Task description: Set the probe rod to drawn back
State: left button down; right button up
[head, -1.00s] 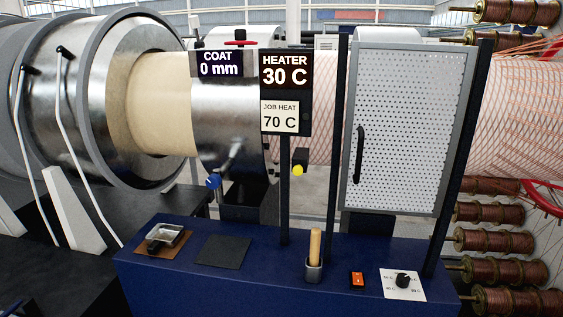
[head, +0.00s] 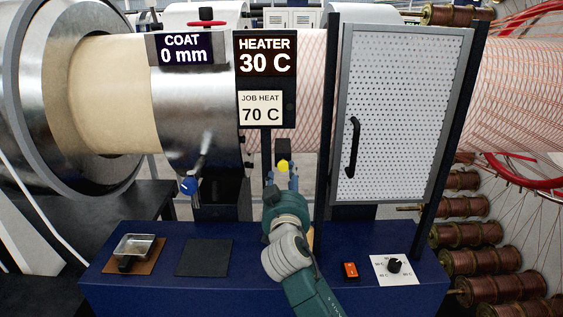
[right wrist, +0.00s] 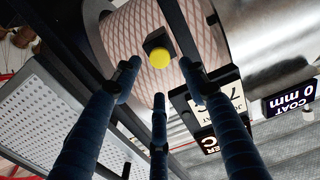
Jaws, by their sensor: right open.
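A round yellow knob (head: 284,166) sits on the front of a dark block (head: 283,148), in front of the mesh-wrapped cylinder; it looks like the probe rod's end, but the rod itself cannot be made out. My right gripper (head: 281,178) is open and empty, its fingers pointing away toward the knob and just below it. In the right wrist view the yellow knob (right wrist: 159,57) shows beyond the spread fingers of my right gripper (right wrist: 160,82), near the middle between their tips. I cannot see any finger touching it. My left gripper is not in view.
The heater sign (head: 265,54) and its post stand close left of the knob. The perforated door (head: 400,120) with its black handle is on the right.

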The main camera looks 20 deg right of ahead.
aim_at(283, 166)
jog(key=p+x, duration=0.1)
jog(key=x, duration=0.5)
jog(key=shift+w+a+p, duration=0.15)
jog(key=shift+w+p, duration=0.1)
jog(key=shift+p, duration=0.05)
jog(key=shift+w+d+f, duration=0.15)
jog(key=shift+w+d, duration=0.15)
jog(key=shift+w, duration=0.25)
jog(key=shift+c, duration=0.5)
